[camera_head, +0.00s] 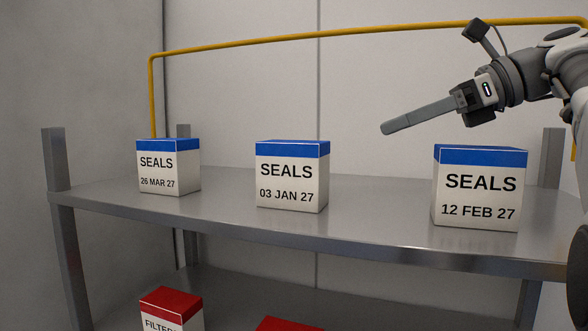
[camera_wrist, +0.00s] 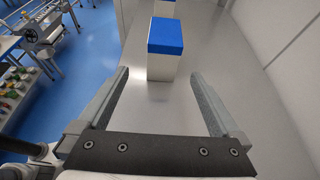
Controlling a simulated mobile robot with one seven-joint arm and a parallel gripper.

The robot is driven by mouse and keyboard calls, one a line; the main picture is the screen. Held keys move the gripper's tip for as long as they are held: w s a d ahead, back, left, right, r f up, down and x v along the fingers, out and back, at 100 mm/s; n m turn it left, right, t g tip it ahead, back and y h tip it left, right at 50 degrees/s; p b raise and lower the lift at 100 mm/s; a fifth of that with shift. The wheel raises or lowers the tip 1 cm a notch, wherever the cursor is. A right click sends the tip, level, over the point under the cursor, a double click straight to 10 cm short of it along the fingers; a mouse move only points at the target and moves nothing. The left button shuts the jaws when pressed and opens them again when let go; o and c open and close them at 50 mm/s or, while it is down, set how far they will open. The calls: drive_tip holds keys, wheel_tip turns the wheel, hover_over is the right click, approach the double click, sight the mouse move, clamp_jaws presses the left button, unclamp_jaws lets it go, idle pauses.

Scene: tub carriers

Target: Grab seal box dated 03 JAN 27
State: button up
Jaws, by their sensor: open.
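The seal box dated 03 JAN 27 (camera_head: 292,178) is white with a blue top band and stands upright in the middle of the upper shelf. My gripper (camera_head: 385,128) is up and to the right of it in the head view, fingers pointing left, apart from it. In the wrist view my gripper (camera_wrist: 160,73) is open and empty. A blue-topped box (camera_wrist: 166,60) stands ahead, beyond the fingertips; by position it appears to be the 03 JAN 27 box, but its label is hidden there.
Seal boxes dated 26 MAR 27 (camera_head: 168,168) and 12 FEB 27 (camera_head: 480,190) stand left and right on the metal shelf (camera_head: 375,225). Red-topped boxes (camera_head: 172,305) are on the lower shelf. A yellow pipe (camera_head: 320,37) runs along the back wall.

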sight(324, 151)
drive_tip(key=x, duration=1.2)
drive_tip(key=shift+w+d+r, duration=0.1)
drive_tip(key=shift+w+r, duration=0.1)
drive_tip(key=shift+w, duration=0.05)
drive_tip(key=shift+f+x, duration=0.15)
drive_tip(key=shift+x, duration=1.3)
drive_tip(key=shift+f+x, duration=0.15)
drive_tip(key=shift+x, duration=1.25)
drive_tip(key=shift+w+d, duration=0.1)
drive_tip(key=shift+d, duration=0.1)
drive_tip(key=c, duration=1.4)
drive_tip(key=shift+r, duration=0.1)
drive_tip(key=shift+c, duration=0.2)
